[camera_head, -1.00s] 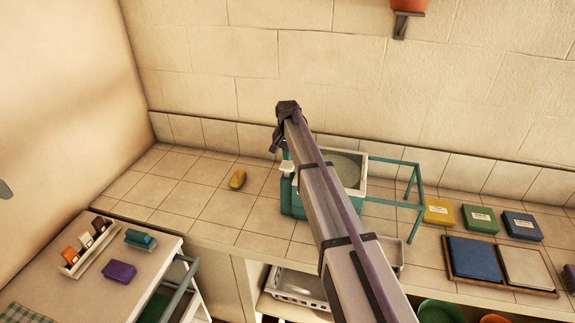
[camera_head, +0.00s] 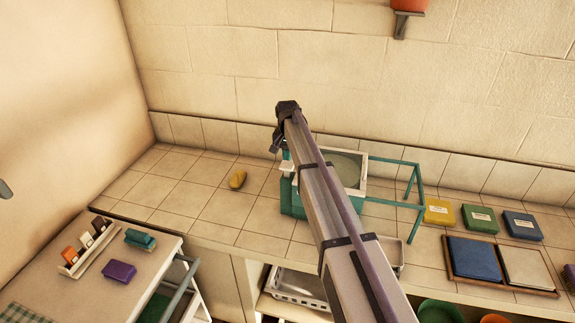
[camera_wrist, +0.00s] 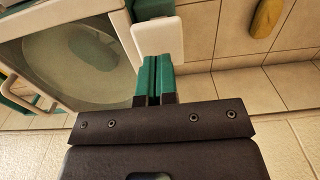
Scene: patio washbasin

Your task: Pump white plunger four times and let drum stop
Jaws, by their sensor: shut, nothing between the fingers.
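The teal washer (camera_head: 292,203) stands on the tiled counter, partly hidden behind my arm in the head view. Its drum (camera_head: 346,168) sits inside a white-rimmed opening; in the wrist view the drum (camera_wrist: 75,55) shows through a clear cover, and I cannot tell whether it turns. The white plunger (camera_head: 286,167) is at the washer's left side; its pale flat top (camera_wrist: 160,32) also shows in the wrist view. My gripper (camera_wrist: 154,62) is shut and empty, its teal fingertips overlapping the plunger's edge in view. Whether they touch it is unclear.
A yellow sponge-like object (camera_head: 237,180) lies on the counter left of the washer. A teal rack frame (camera_head: 394,161) stands at the washer's right, then yellow (camera_head: 438,211), green (camera_head: 480,219) and blue (camera_head: 522,226) boxes. Counter tiles further left are clear.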

